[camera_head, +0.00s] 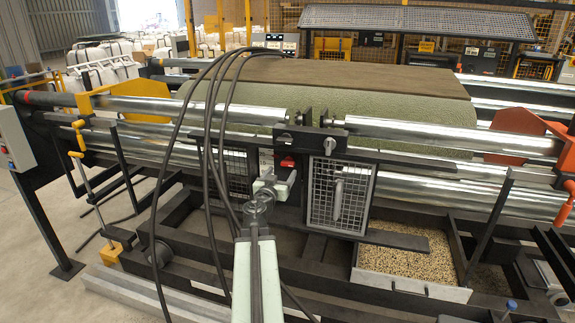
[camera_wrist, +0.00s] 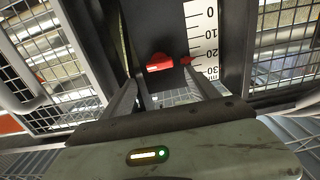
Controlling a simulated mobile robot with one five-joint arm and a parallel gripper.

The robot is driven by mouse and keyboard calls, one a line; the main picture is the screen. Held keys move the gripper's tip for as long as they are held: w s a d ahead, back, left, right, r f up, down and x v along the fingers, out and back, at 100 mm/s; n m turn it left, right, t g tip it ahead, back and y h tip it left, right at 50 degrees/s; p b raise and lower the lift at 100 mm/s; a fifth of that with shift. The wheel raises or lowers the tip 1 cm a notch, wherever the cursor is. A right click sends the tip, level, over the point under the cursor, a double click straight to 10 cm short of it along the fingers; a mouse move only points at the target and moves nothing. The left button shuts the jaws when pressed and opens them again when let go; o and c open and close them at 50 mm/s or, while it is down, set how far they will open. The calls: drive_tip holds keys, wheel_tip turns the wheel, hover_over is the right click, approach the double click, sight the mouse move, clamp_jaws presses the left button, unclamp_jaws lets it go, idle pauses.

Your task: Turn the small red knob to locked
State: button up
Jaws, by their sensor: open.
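A small red knob (camera_head: 287,161) sits on the dark machine frame, left of a mesh door in the head view. A red part that looks like this knob (camera_wrist: 158,62) shows in the wrist view, beside a white scale. My gripper (camera_head: 280,182) is just below and in front of the knob in the head view. In the wrist view my gripper (camera_wrist: 160,84) is open, with its two fingers apart and nothing visible between them. The red part lies beyond the fingertips, and I see no contact. I cannot tell the knob's exact setting.
The white scale (camera_wrist: 202,40) with a red pointer (camera_wrist: 187,60) is close to the right finger. A mesh door (camera_head: 341,195) with a handle stands right of my gripper. Shiny rollers (camera_head: 420,138) run above, and black cables (camera_head: 208,140) hang in front. A tray of grain (camera_head: 405,250) lies lower right.

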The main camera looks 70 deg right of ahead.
sight(287, 165)
drive_tip(key=d, duration=0.7)
drive_tip(key=shift+w+d, duration=0.15)
drive_tip(key=shift+w, duration=0.15)
drive_tip(key=c, duration=1.4)
